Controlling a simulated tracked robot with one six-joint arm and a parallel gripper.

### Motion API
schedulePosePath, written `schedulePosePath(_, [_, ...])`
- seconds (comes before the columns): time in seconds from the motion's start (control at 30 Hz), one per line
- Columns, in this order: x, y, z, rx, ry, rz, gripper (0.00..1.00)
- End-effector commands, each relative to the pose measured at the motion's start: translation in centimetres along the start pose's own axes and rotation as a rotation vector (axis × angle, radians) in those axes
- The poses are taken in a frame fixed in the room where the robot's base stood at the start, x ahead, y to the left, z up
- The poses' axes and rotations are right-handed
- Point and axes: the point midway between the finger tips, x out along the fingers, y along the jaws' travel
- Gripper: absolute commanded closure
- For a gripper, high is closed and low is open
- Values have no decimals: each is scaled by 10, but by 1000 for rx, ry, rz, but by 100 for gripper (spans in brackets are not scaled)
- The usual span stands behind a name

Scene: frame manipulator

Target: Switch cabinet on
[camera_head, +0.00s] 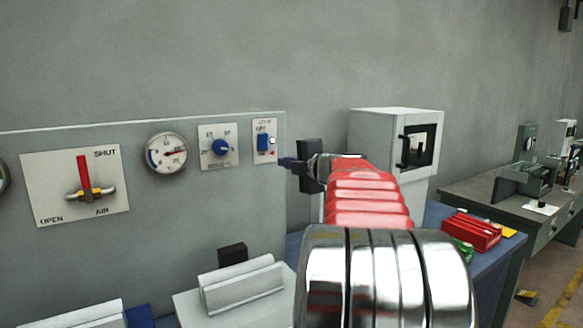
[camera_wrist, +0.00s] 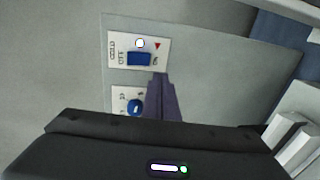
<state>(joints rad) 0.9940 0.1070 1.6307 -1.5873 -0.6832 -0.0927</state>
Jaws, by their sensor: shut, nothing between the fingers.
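A small white switch plate (camera_head: 265,156) with a blue switch (camera_head: 263,142) and a round white spot (camera_head: 272,140) is at the right end of the grey panel. The plate also shows in the wrist view (camera_wrist: 115,58), with the blue switch (camera_wrist: 139,59), white spot (camera_wrist: 140,43) and a red triangle mark. The switch's position is too small to tell. My gripper (camera_head: 284,162) is shut and empty, its tips just right of and below the plate in the head view. In the wrist view my gripper (camera_wrist: 161,80) points at the plate's lower edge; contact cannot be told.
The grey panel (camera_head: 200,190) also holds a blue knob (camera_head: 220,147), a round gauge (camera_head: 166,153) and a red-handled valve (camera_head: 84,175). A white cabinet (camera_head: 370,135) with a dark window stands right of my gripper. A red box (camera_head: 472,232) lies on the blue bench.

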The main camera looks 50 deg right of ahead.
Motion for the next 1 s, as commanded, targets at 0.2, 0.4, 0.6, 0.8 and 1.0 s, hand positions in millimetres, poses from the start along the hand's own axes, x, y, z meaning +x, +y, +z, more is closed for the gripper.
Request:
schedulePosePath(0.2, [-25, -7, 0, 0, 0, 0, 100])
schedulePosePath(0.4, [-30, -8, -1, -1, 2, 0, 100])
schedulePosePath(0.6, [-29, -8, -2, -2, 4, 0, 100])
schedulePosePath(0.8, [-29, -8, -2, -1, 4, 0, 100])
schedulePosePath(1.0, [-29, -9, 1, 3, -9, -2, 100])
